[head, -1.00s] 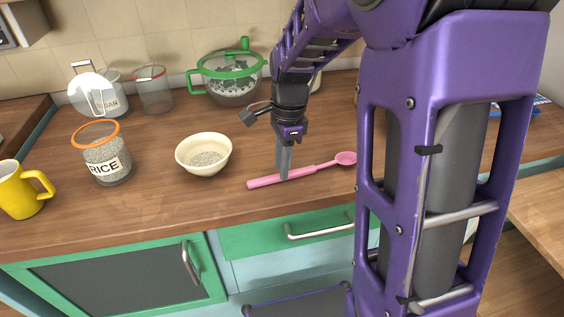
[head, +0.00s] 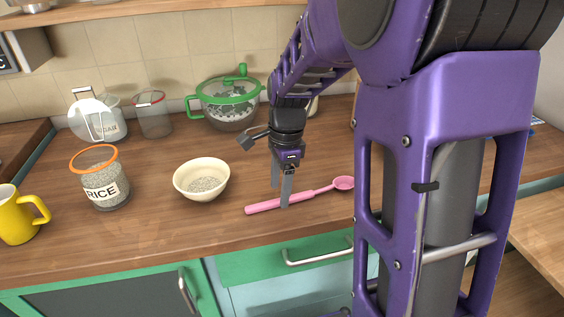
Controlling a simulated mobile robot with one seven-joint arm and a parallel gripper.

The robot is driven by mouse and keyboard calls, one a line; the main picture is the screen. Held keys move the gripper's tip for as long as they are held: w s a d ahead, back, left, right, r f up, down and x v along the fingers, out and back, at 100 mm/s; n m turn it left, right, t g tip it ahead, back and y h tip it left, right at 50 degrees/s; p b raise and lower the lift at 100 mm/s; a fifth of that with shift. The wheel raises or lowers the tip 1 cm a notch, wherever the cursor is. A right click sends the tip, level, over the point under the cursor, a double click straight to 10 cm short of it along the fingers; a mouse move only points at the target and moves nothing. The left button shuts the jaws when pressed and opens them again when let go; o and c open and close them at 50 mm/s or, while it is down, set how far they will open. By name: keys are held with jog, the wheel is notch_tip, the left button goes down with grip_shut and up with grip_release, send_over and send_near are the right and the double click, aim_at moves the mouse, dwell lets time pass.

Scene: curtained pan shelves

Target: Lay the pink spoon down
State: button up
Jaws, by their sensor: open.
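The pink spoon (head: 316,193) lies flat on the wooden counter, with its handle end to the left and its round bowl to the right. My gripper (head: 281,194) points down over the handle, with its jaws apart. One finger shows in front of the handle and the other a little behind and to the left. I cannot tell whether either finger touches the spoon.
A cream bowl (head: 202,181) with grains stands left of my gripper. Further left are the rice jar (head: 103,179) and a yellow mug (head: 16,217). The counter's front edge is close to the spoon.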

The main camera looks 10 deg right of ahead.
notch_tip(320, 180, up, 17)
jog(key=d+p, duration=0.1)
jog(key=p, duration=0.2)
jog(key=shift+d, duration=0.25)
jog(key=shift+f, duration=0.1)
